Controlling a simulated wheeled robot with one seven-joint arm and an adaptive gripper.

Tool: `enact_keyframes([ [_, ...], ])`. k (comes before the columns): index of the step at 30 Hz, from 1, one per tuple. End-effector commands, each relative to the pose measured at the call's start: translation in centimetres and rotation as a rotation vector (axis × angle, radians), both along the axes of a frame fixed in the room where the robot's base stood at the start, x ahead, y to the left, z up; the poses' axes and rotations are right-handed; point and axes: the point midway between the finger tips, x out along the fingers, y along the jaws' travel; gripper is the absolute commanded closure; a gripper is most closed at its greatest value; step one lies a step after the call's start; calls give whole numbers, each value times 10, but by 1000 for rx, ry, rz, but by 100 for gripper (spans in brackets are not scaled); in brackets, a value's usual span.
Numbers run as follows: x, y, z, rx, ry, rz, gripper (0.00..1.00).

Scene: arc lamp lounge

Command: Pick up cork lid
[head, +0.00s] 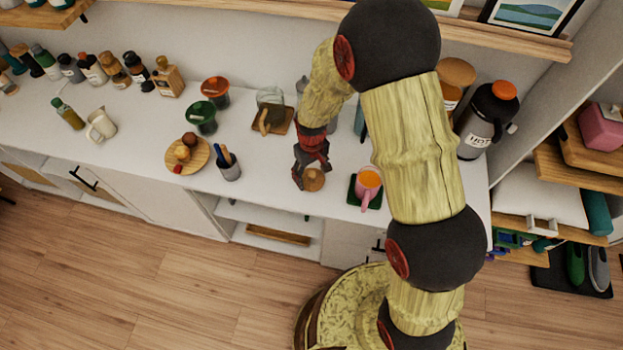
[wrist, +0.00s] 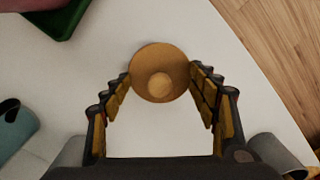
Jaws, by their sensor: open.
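The cork lid (head: 314,180) is a round tan disc with a small raised knob, lying on the white counter near its front edge. In the wrist view the cork lid (wrist: 158,72) is at the far end of the gap between my fingertips. My gripper (head: 308,172) is open above the counter, right at the lid. In the wrist view my gripper (wrist: 160,82) has one finger on each side of the lid, close to its rim. I cannot tell whether either finger touches it.
A pink mug (head: 367,187) on a green coaster stands to the right. A dark pen cup (head: 228,167) and a round board (head: 188,155) of food stand to the left. A glass pitcher (head: 270,104) on a wooden trivet is behind. The counter's front edge is close to the lid.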

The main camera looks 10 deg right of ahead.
Motion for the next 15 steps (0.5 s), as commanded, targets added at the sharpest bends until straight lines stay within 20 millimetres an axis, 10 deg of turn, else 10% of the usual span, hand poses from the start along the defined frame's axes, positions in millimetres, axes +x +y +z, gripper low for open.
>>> enact_keyframes([
  [15,-1,0,-1,-1,3,0,71],
])
